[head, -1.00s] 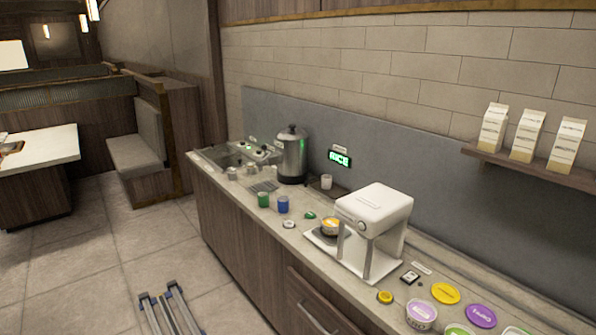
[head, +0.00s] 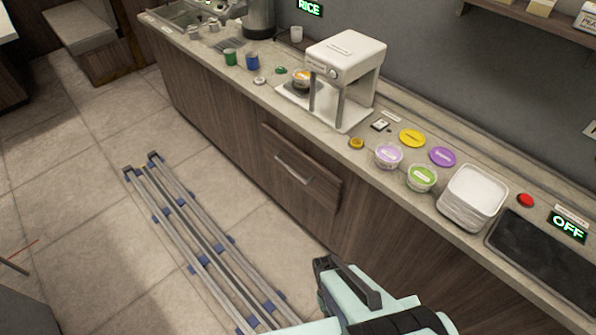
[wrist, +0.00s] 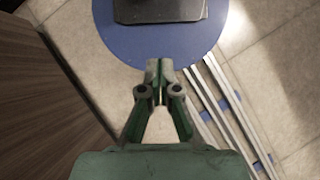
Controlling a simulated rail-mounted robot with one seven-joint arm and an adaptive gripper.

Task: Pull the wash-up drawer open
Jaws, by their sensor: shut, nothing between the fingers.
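The drawer (head: 300,175) is a brown wood-grain panel in the counter front, below the white machine in the head view. It looks closed, and a pale bar handle (head: 294,168) runs across it. I cannot read a label on it. In the wrist view my gripper (wrist: 158,68) is shut and empty, pointing down over the floor. A dark wooden front (wrist: 45,95) is at the left of that view, apart from the fingers. In the head view my arm is at the bottom, in front of the counter and clear of the handle; the fingertips are not clear there.
The counter bears a white machine (head: 345,62), lidded tubs (head: 421,178), a stack of white trays (head: 472,200) and a red button (head: 525,200). Metal rails (head: 190,225) lie on the floor left of the drawer. Floor between rails and counter is clear.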

